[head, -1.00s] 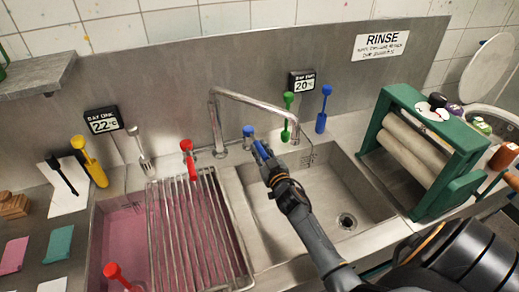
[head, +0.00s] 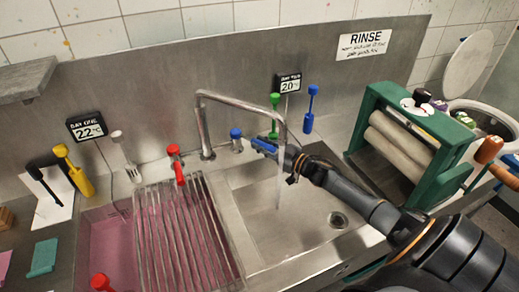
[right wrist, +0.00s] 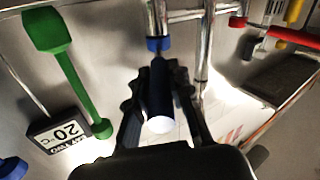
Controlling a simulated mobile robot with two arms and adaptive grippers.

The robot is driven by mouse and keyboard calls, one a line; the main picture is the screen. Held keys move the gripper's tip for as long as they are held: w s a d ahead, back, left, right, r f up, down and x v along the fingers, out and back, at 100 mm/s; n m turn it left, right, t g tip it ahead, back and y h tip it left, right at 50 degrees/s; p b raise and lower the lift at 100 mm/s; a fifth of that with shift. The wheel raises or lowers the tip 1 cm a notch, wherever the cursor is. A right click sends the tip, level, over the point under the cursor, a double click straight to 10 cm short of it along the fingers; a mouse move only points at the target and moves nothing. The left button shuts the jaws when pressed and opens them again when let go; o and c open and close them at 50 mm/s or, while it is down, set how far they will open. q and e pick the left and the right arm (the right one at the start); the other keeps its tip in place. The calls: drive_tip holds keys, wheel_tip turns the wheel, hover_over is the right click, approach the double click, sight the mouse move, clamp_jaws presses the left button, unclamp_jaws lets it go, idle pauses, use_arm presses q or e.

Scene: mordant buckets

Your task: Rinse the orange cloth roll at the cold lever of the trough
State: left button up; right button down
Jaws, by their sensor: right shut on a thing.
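The cold lever (head: 262,146) is the blue handle beside the blue-collared valve (head: 236,137) at the tap. My right gripper (head: 275,152) is shut on this lever; in the right wrist view the dark blue handle (right wrist: 160,98) lies between the fingers. A thin stream of water (head: 280,180) falls from the arched spout (head: 245,101) into the right basin of the trough (head: 262,212). The red lever (head: 178,168) stands to the left of the spout. My left gripper is not in view.
The left basin holds pink liquid (head: 100,245) and a metal rack (head: 185,240). A green roller wringer (head: 445,160) stands right of the trough, near my right arm. Green (head: 274,112) and blue (head: 310,110) tools stand at the back wall.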

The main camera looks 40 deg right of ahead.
drive_tip(key=shift+d, duration=0.1)
idle(0.3)
drive_tip(key=c, duration=1.2)
unclamp_jaws()
drive_tip(key=v, duration=1.2)
